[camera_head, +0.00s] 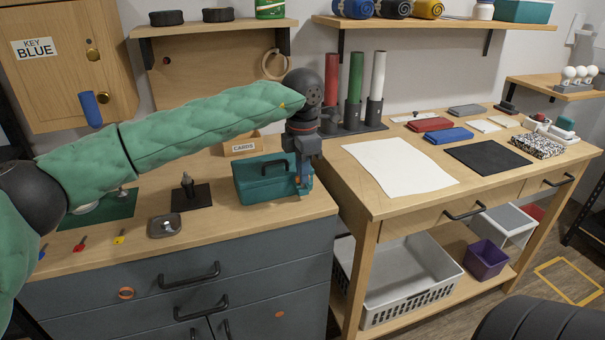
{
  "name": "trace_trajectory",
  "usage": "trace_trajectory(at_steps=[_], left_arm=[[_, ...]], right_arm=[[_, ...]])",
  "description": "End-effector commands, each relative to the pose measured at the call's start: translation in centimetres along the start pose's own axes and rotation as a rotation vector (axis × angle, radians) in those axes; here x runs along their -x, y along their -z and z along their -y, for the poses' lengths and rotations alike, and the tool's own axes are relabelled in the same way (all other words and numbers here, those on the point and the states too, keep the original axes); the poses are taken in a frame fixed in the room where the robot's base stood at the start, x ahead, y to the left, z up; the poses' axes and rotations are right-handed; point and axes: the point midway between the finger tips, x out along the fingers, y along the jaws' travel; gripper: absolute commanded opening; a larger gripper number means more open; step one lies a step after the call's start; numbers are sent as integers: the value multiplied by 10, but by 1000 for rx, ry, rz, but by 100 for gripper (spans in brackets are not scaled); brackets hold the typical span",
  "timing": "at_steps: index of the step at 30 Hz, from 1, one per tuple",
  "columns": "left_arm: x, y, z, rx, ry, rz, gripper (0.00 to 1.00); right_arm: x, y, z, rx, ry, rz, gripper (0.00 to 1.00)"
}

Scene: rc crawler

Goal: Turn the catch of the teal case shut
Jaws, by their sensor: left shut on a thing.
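The teal case (262,184) stands on the wooden top of the grey cabinet, near its right end, with its lid down and a dark handle on top. My left arm reaches in from the left, and its gripper (304,184) points down at the right end of the case. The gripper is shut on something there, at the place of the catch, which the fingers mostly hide. I cannot tell how far the catch is turned. My right gripper is not in view.
A box marked CARDS (241,146) stands behind the case. A black block with an upright peg (191,195) and a small metal dish (164,226) lie to its left.

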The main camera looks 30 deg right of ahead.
Motion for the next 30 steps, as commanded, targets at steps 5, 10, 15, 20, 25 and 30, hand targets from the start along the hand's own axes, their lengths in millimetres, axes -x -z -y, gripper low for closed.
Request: trace_trajectory(at_steps=[5,10,15,20,25,30], left_arm=[[0,0,0,12,0,0,0],[1,0,0,12,0,0,0],[1,0,0,12,-1,0,19],[0,0,0,12,-1,0,20],[1,0,0,12,-1,0,20],[10,0,-1,12,-2,-1,20]], right_arm=[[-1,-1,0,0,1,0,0],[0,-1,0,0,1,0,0],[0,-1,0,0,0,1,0],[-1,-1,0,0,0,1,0],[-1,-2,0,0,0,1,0],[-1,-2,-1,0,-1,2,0]])
